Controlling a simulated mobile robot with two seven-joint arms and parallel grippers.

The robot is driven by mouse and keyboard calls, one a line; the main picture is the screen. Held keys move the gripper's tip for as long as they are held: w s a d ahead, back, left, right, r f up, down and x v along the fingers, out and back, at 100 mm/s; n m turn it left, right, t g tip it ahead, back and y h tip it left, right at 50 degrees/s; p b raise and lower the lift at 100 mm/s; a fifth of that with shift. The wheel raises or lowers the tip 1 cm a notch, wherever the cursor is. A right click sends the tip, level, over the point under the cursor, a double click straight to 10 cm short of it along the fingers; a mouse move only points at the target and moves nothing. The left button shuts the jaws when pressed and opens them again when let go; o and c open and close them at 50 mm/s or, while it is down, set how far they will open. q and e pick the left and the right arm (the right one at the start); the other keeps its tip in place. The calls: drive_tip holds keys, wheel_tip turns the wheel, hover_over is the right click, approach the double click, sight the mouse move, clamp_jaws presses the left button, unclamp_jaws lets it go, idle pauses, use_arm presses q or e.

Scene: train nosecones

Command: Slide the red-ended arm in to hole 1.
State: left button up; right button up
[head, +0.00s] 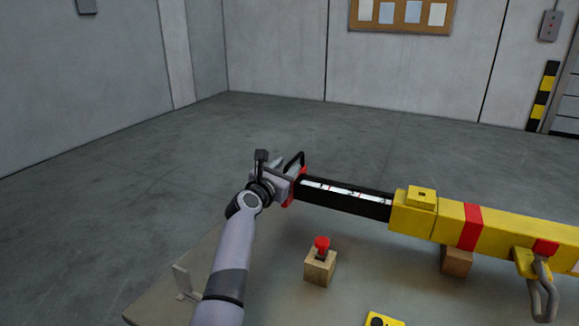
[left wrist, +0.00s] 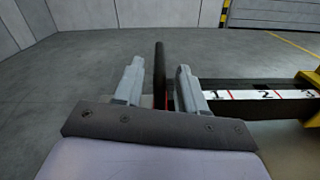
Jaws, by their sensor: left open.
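The red-ended arm (head: 345,195) is a black bar with a white marked strip, reaching left out of a yellow housing (head: 412,215). Its red end plate (head: 302,172) carries a black handle (head: 296,160). In the left wrist view, marks 1, 2 and 3 show on the strip (left wrist: 250,95), with 3 nearest the yellow housing (left wrist: 313,80). My left gripper (head: 287,172) is at the red end, open. In the left wrist view the upright black handle (left wrist: 160,75) stands between its two fingers, with gaps visible. My right gripper is out of view.
A red button (head: 321,243) on a wooden block stands on the table (head: 270,280) in front of the bar. A wooden block (head: 456,262) sits under the yellow body. A grey hooked lever (head: 543,295) hangs at right. A yellow box (head: 383,319) lies at the front.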

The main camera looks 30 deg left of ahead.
use_arm(q)
drive_tip(key=shift+w+a+b, duration=0.1)
drive_tip(key=shift+w+b, duration=0.2)
drive_tip(key=shift+w, duration=1)
clamp_jaws()
